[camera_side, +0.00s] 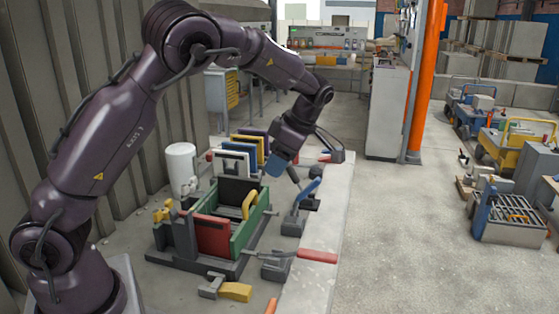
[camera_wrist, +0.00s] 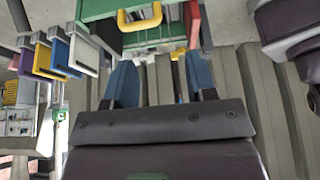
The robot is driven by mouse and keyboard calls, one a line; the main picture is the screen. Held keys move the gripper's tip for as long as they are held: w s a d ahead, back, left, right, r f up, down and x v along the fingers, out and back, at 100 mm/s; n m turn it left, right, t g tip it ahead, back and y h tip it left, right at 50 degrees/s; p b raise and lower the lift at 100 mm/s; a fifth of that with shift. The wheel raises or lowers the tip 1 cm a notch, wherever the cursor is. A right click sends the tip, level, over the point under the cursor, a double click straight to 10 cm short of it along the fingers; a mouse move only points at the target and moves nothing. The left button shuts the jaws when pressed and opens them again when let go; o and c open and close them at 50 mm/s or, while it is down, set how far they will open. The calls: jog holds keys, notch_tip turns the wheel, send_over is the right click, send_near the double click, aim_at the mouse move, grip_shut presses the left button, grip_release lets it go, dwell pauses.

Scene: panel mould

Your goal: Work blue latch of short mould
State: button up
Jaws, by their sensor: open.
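The blue latch lever (camera_side: 308,188) stands tilted up to the right from a dark base (camera_side: 293,222), at the right side of the green mould (camera_side: 252,232). The mould holds a red panel (camera_side: 212,236) and a dark panel (camera_side: 238,190), with a yellow handle (camera_side: 249,204) between its walls. My gripper (camera_side: 275,166) hangs above and left of the blue lever, apart from it. In the wrist view its two blue fingers (camera_wrist: 159,62) are spread with nothing between them. The green mould also shows at the top there (camera_wrist: 98,9); I cannot make out the blue lever in that view.
A red-handled lever (camera_side: 317,256) and a yellow-handled one (camera_side: 235,292) lie near the mould's front. Upright panels in yellow, blue and white (camera_side: 236,161) stand behind it. A white cylinder (camera_side: 181,168) stands at the left.

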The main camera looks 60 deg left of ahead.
jog(key=shift+c, duration=0.9)
jog(key=a, duration=0.2)
jog(key=s+a+n, duration=0.1)
jog(key=a, duration=0.1)
jog(key=s+a+f+n+h, duration=0.1)
jog(key=a, duration=0.1)
jog(key=shift+s+a+g, duration=0.15)
jog(key=shift+s+g, duration=0.05)
jog(key=shift+g, duration=0.1)
grip_shut()
jog(key=s+a+f+n+t+h, duration=0.2)
jog(key=a+f+h, duration=0.2)
jog(key=a+h, duration=0.15)
jog(key=m+t+h, duration=0.4)
jog(key=t, duration=0.5)
send_near(307, 187)
jog(key=x, duration=0.7)
jog(key=shift+w+d+f, duration=0.1)
jog(key=shift+d+f, duration=0.05)
jog(key=shift+d, duration=0.15)
